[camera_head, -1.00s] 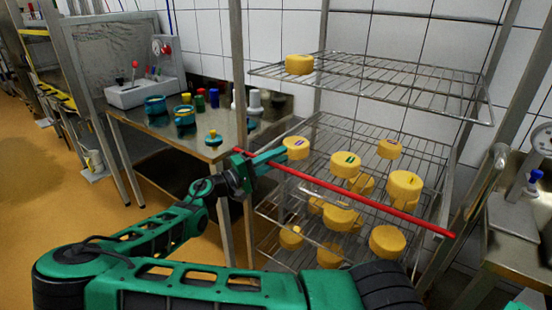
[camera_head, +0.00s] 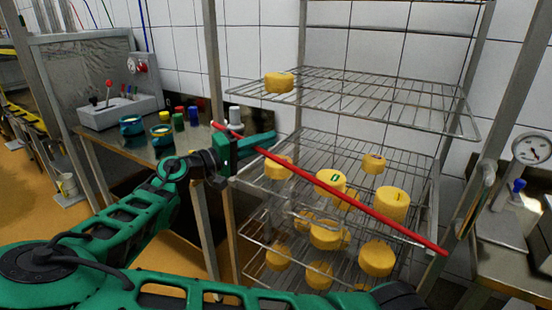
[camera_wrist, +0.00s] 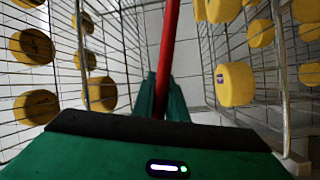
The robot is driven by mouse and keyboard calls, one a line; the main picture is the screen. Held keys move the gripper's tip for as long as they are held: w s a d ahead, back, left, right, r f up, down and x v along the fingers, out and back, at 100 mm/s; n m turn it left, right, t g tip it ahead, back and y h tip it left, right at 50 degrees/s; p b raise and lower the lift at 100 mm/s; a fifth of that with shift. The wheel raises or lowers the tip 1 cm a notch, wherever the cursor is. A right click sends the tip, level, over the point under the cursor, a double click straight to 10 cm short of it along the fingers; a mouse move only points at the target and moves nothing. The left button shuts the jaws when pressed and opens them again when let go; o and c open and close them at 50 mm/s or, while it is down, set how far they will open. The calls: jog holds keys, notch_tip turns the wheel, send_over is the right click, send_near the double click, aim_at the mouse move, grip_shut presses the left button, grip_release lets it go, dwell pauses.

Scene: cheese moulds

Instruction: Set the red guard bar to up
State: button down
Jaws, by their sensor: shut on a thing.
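The red guard bar (camera_head: 345,195) slants across the front of the wire rack, its left end higher and its right end low near the right post. My gripper (camera_head: 258,143) is shut on the bar near its raised left end. In the wrist view the red bar (camera_wrist: 169,40) runs up from between the green fingers (camera_wrist: 163,102). The bar's right end meets the rack's right side; its joint there is too small to make out.
The wire rack (camera_head: 350,90) holds several yellow cheeses (camera_head: 391,204) on its shelves, close behind the bar. A steel table (camera_head: 150,150) with pots and coloured caps stands left. A dial gauge (camera_head: 531,148) stands at the right. Tiled wall is behind.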

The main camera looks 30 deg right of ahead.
notch_tip(320, 180, up, 7)
jog(key=s+d+m, duration=0.1)
jog(key=s, duration=0.1)
jog(key=shift+d+m, duration=0.15)
jog(key=shift+m, duration=0.15)
jog(key=shift+s, duration=0.1)
jog(key=c, duration=2)
grip_release()
jog(key=shift+c, duration=0.2)
jog(key=a, duration=1)
jog(key=shift+s+a, duration=0.4)
jog(key=shift+s, duration=0.05)
jog(key=shift+f, duration=0.1)
jog(key=shift+c, duration=0.3)
